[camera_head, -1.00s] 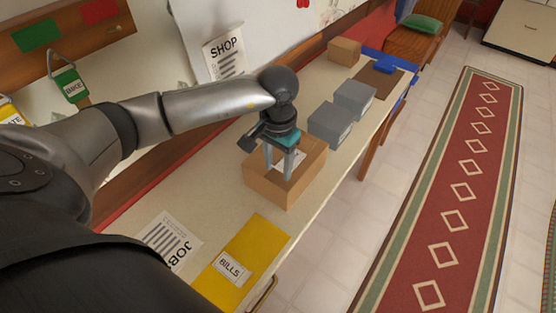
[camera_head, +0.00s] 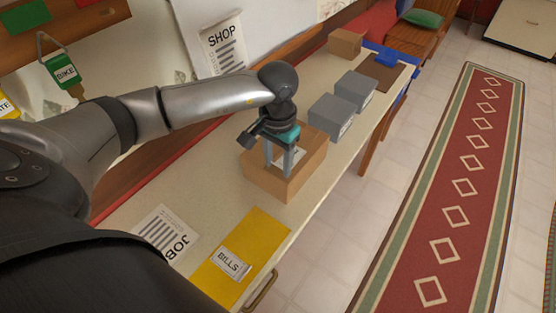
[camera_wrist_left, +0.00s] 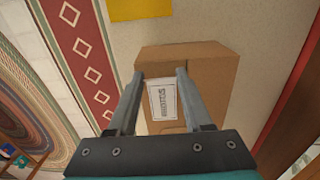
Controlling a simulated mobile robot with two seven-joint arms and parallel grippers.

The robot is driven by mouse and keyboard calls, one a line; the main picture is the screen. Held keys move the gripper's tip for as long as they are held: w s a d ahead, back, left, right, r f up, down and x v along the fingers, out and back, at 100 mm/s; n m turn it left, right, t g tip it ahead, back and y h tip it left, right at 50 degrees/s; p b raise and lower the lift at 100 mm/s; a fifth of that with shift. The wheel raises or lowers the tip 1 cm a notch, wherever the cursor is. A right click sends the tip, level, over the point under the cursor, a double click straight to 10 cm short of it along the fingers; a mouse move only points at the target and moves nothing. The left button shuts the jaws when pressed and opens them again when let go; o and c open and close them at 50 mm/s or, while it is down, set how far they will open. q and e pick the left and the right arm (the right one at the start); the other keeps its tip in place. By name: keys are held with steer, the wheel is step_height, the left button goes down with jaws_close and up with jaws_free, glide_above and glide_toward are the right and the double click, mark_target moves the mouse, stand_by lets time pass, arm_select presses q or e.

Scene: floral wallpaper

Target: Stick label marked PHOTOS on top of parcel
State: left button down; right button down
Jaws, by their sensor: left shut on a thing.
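The parcel (camera_head: 306,181) is a brown cardboard box on the long bench, and it also fills the middle of the left wrist view (camera_wrist_left: 217,75). My left gripper (camera_head: 278,171) points down over the parcel's top. Its fingers are shut on a small white label (camera_wrist_left: 162,101) with dark print, too small to read surely as PHOTOS. The label lies flat against or just above the parcel's top; I cannot tell whether it touches. In the head view the fingers partly hide the label (camera_head: 297,154). My right gripper is not in view.
Two grey boxes (camera_head: 331,118) stand beyond the parcel on the bench (camera_head: 214,208), with a small brown box (camera_head: 346,43) farther back. A yellow BILLS folder (camera_head: 248,244) and a JOB sheet (camera_head: 166,232) lie nearer. A SHOP sheet (camera_head: 224,46) is behind.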

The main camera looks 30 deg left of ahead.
arm_select(q)
steer(key=shift+f+b, duration=0.45)
stand_by(0.3)
stand_by(0.4)
steer(key=shift+c, duration=1.2)
jaws_free()
steer(key=shift+o, duration=0.4)
steer(key=shift+o, duration=0.8)
steer(key=shift+r, duration=0.15)
steer(key=shift+r+p, duration=2)
steer(key=shift+r, duration=1.4)
